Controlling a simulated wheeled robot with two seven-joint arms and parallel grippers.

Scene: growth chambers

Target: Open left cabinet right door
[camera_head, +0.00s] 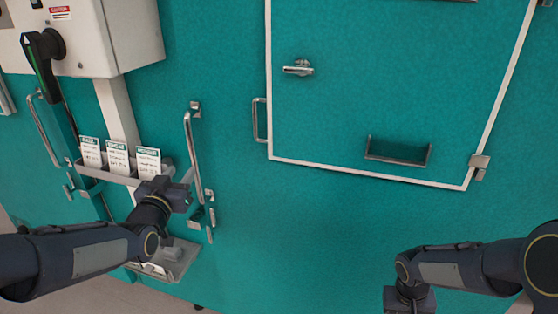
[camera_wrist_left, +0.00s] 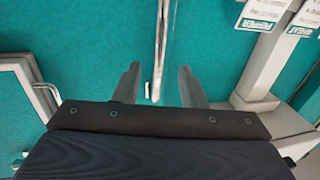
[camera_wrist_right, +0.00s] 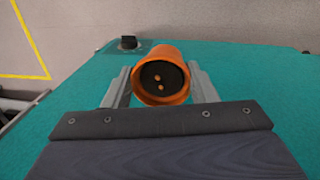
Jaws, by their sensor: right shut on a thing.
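The teal cabinet front (camera_head: 235,230) has a long upright metal bar handle (camera_head: 189,140) at left centre; no open gap shows there. My left gripper (camera_head: 184,184) is beside the lower part of this handle. In the left wrist view the bar (camera_wrist_left: 161,45) runs between my two spread fingers (camera_wrist_left: 160,88), with room on both sides. My right gripper (camera_wrist_right: 161,82) is shut on an orange cylinder (camera_wrist_right: 172,55) with a dark end face; in the head view its fingers are out of frame.
Another bar handle (camera_head: 43,130) is farther left. A rack (camera_head: 115,176) with several label cards and a grey tray (camera_head: 177,262) are near my left arm. A grey box with a black lever (camera_head: 44,45) is above. A framed panel (camera_head: 400,70) with a latch (camera_head: 299,69) is at upper right.

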